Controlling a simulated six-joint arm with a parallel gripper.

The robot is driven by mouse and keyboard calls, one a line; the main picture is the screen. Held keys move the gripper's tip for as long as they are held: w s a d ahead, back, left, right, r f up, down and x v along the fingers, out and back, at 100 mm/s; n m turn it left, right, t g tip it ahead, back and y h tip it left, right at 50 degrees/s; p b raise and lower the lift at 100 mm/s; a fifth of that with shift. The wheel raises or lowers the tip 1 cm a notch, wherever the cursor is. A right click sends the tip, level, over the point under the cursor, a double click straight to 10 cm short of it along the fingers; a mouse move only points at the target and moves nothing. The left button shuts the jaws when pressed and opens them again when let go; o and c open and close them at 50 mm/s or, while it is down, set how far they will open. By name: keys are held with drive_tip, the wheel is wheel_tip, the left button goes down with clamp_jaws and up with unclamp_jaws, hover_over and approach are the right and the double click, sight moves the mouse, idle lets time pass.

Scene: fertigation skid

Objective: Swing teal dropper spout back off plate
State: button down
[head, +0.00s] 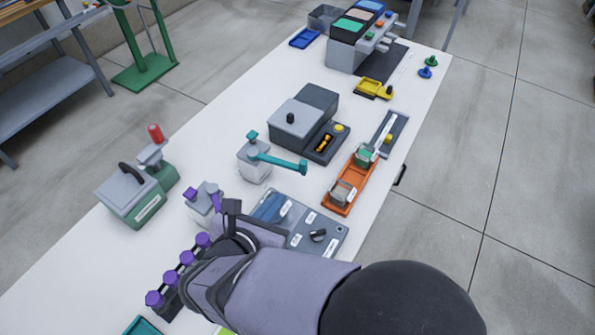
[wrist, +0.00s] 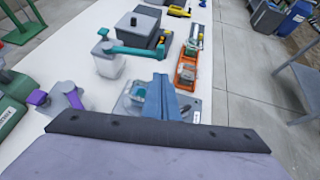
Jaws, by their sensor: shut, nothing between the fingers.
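The teal dropper spout (head: 280,162) is a long arm on top of a pale jar (head: 255,172) with a grey lid. It reaches right from the jar, its free end beside the grey box's dark front tray. The spout also shows in the wrist view (wrist: 142,49), pointing right. I cannot tell which surface is the plate, or whether the tip is above it. My gripper (wrist: 159,80) is shut and empty. It is over the grey-blue panel (head: 325,232), nearer the camera than the spout and apart from it. It hides part of the panel.
A grey box (head: 292,120) with a black knob stands behind the spout. An orange tray (head: 345,190) is to the right. A purple-handled jar (head: 204,205) and several purple knobs (head: 186,257) are left of my arm. White table lies bare around the jar.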

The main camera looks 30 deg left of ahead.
drive_tip(key=p, duration=0.3)
approach(303, 167)
drive_tip(key=d+f+x, duration=0.1)
drive_tip(key=x, duration=0.3)
drive_tip(key=shift+w+a, duration=0.65)
drive_tip(key=shift+w, duration=0.2)
drive_tip(key=w+b, duration=0.3)
drive_tip(key=w, duration=0.2)
drive_tip(key=shift+w+a+f, duration=0.15)
drive_tip(key=shift+w+r, duration=0.15)
drive_tip(key=shift+r, duration=0.15)
drive_tip(key=shift+a, duration=0.1)
